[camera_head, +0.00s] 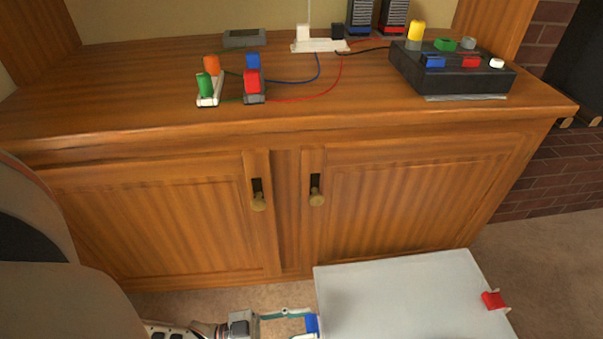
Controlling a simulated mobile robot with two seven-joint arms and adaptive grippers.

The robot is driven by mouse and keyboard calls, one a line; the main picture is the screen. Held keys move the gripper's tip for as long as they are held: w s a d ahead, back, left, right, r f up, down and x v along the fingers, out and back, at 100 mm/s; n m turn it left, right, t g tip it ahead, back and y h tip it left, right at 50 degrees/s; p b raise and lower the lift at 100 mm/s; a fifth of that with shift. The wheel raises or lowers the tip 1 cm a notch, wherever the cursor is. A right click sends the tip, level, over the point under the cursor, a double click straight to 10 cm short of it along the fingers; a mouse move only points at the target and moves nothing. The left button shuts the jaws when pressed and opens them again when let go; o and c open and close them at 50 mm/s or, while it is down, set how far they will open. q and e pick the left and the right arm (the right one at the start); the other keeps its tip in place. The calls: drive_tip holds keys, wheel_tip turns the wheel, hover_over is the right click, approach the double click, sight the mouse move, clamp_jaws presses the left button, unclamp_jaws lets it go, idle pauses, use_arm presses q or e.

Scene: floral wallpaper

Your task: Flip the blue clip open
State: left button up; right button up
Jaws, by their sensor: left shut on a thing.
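The blue clip (312,325) is at the left edge of a pale grey-white board (400,290), low in the head view. My left gripper (303,325) comes in from the left along the bottom edge. Its fingers are shut on the blue clip, and the picture's bottom edge cuts off part of the lower finger. They partly hide the clip, so I cannot tell how far its lever is tilted. My right gripper is not in view.
A red clip (493,300) sits on the board's right edge. Behind stands a wooden cabinet (290,125) with two doors. On it are a black box with coloured switches (455,72), coloured connectors with wires (253,82) and a white strip (320,46). Carpet shows around the board.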

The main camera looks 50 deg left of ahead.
use_arm(q)
drive_tip(key=shift+s+f, duration=0.15)
drive_tip(key=shift+s, duration=0.05)
drive_tip(key=o, duration=1.1)
drive_tip(key=shift+a, duration=0.1)
drive_tip(key=v, duration=1.2)
